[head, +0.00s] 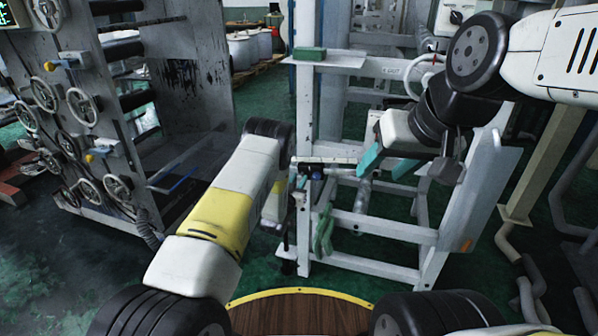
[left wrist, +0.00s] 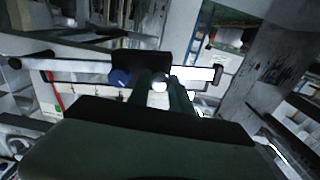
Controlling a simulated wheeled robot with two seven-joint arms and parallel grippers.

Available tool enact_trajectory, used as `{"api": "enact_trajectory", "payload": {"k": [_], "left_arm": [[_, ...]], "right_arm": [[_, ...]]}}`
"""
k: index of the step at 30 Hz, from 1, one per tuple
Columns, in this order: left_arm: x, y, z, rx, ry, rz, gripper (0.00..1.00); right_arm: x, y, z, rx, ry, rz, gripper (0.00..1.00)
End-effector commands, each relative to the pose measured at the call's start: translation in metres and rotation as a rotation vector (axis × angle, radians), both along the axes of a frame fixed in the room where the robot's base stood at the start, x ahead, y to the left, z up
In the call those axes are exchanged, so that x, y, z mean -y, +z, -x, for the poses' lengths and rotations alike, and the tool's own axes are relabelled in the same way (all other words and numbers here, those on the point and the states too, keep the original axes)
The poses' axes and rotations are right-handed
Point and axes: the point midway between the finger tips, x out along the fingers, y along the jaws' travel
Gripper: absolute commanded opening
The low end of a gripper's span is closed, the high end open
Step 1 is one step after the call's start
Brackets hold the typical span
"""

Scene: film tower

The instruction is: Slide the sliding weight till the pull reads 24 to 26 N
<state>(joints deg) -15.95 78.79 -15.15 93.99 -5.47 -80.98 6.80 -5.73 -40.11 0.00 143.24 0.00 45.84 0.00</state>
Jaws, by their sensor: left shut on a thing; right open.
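The sliding weight (left wrist: 140,65) looks like a dark block on a pale horizontal bar (left wrist: 85,67) in the left wrist view, with a blue knob (left wrist: 118,77) on its side. My left gripper (left wrist: 160,88) is at the weight, its dark fingers shut around a small bright part. In the head view the blue knob (head: 317,172) shows on the white frame's near left post, and my left forearm hides part of this area. My right gripper (head: 385,165) is open, teal fingers apart, over the frame's right side. I cannot read a pull value.
A roller machine (head: 190,75) with several handwheels (head: 83,107) stands at left. A green display (head: 8,14) is cut off at the top left corner. The white frame (head: 380,228) carries green cloth-like items (head: 324,232) and a shelf with a green box (head: 310,54). Pipes stand at right.

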Motion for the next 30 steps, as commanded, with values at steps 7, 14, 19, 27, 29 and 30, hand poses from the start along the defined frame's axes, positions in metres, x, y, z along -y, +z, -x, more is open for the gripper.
{"api": "enact_trajectory", "payload": {"k": [7,14,19,27,29,30], "left_arm": [[0.029,0.004,0.009,0.000,-0.006,0.004,0.00],[0.082,0.013,0.026,-0.001,-0.008,0.003,0.00],[0.096,0.015,0.032,-0.002,-0.006,0.002,0.00],[0.096,0.015,0.032,-0.003,-0.005,0.001,0.00],[0.096,0.014,0.032,-0.003,-0.005,0.001,0.33],[0.096,0.014,0.032,-0.003,-0.004,0.000,0.41]], "right_arm": [[0.000,0.000,0.000,0.000,0.000,0.000,0.51],[0.000,0.000,0.000,0.000,0.000,0.000,0.51],[0.000,0.000,0.000,0.000,0.000,0.000,0.51],[0.000,0.000,0.000,0.000,0.000,0.000,0.51],[0.000,0.000,0.000,0.000,0.000,0.000,0.51],[0.000,0.000,0.000,0.000,0.000,0.000,0.51]]}}
